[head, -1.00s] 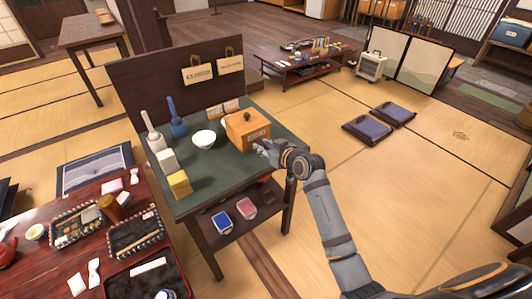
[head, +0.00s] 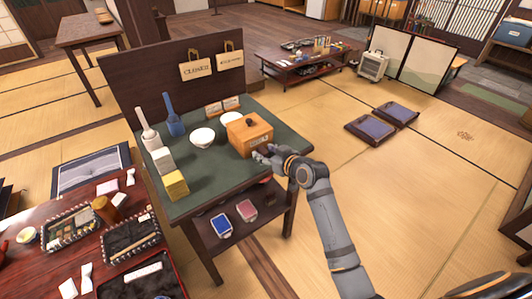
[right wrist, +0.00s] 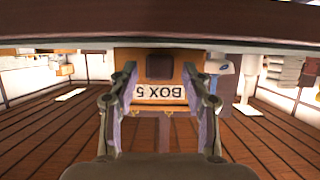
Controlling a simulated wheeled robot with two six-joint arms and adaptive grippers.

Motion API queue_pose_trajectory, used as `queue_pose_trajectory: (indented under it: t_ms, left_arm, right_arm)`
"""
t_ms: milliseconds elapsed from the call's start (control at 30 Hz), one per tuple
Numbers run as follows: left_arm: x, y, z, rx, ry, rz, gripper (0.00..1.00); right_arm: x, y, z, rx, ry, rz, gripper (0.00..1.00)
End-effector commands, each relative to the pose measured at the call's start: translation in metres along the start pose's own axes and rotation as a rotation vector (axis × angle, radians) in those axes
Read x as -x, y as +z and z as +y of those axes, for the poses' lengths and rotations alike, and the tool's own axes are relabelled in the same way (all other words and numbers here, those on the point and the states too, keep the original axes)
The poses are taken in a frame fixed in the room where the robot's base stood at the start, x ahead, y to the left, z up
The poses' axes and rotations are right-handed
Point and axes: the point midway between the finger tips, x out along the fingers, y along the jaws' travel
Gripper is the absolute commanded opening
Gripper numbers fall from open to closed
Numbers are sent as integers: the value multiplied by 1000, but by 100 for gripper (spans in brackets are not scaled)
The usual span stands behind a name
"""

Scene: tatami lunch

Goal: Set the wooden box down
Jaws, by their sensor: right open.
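The wooden box (head: 250,137) is light orange-brown with a dark knob on its lid. It appears to rest upright on the green top of the dark wooden stand (head: 218,169), near the right edge. In the right wrist view, the box (right wrist: 160,66) shows an upside-down "BOX 5" label. My right gripper (head: 264,153) is at the front right side of the box. Its two fingers stand open on either side of the box's front part in the right wrist view; I cannot tell whether they touch it.
Two white bowls (head: 202,137) are left of and behind the box. A lower shelf holds a blue case (head: 221,225). Tatami floor lies open to the right.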

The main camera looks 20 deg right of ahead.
Motion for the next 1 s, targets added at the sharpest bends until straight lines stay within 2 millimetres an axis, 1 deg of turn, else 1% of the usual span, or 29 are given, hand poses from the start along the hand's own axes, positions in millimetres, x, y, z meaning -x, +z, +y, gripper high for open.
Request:
queue_pose_trajectory:
  t_ms: [100,167,267,400,500,600,700,800,1000]
  left_arm:
    - [2,-6,0,0,0,10,40]
    - [2,-8,0,0,0,13,40]
    - [4,-9,-1,0,-1,15,40]
    - [8,-6,-2,0,-1,11,40]
    - [11,-5,-2,0,-2,9,40]
    - [13,-5,-2,0,-2,8,40]
    - [15,-4,-2,0,-2,8,40]
    - [15,-4,-3,-1,-2,8,40]
    - [15,-4,-3,0,-2,7,40]
  right_arm:
    - [2,-5,0,1,0,2,48]
    - [9,-3,1,2,1,-1,48]
    - [29,-3,1,5,2,-2,48]
    - [67,-3,0,8,0,-2,48]
    - [92,-3,0,9,-1,-5,48]
    - [107,-3,2,7,2,-3,48]
    - [116,-4,1,5,1,-1,48]
    - [120,-3,0,2,-1,-1,48]
    - [121,-4,0,0,-2,1,48]
